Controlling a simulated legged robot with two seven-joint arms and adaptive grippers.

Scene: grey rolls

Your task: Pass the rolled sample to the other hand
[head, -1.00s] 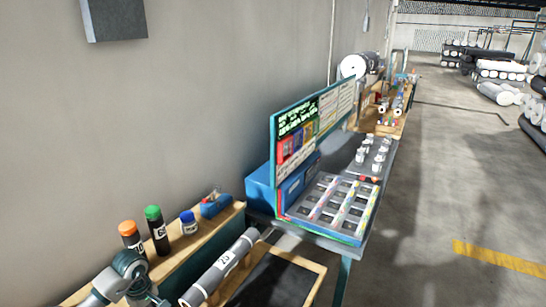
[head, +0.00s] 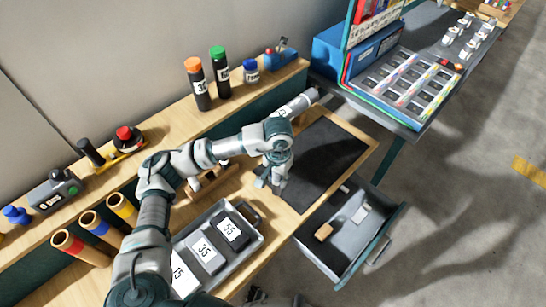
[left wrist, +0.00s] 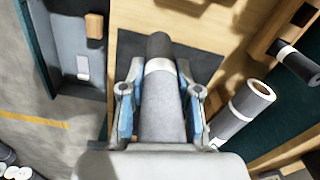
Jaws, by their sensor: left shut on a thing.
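My left gripper (head: 272,182) is over the wooden bench, by the left edge of a black mat (head: 325,160). In the left wrist view, its two fingers (left wrist: 158,105) are shut on a grey roll (left wrist: 160,118) with a pale band and a dark far end. In the head view the held roll is mostly hidden by the gripper. Another grey roll with a white label (head: 297,105) lies behind my left arm; a similar banded roll shows beside the gripper in the left wrist view (left wrist: 243,112). My right gripper is not in view.
A grey tray (head: 262,243) with labelled dark blocks stands in front of my arm. An open drawer (head: 340,262) juts out at the right. Orange-capped (head: 198,85) and green-capped (head: 219,75) tubes stand on the back shelf. The black mat is bare.

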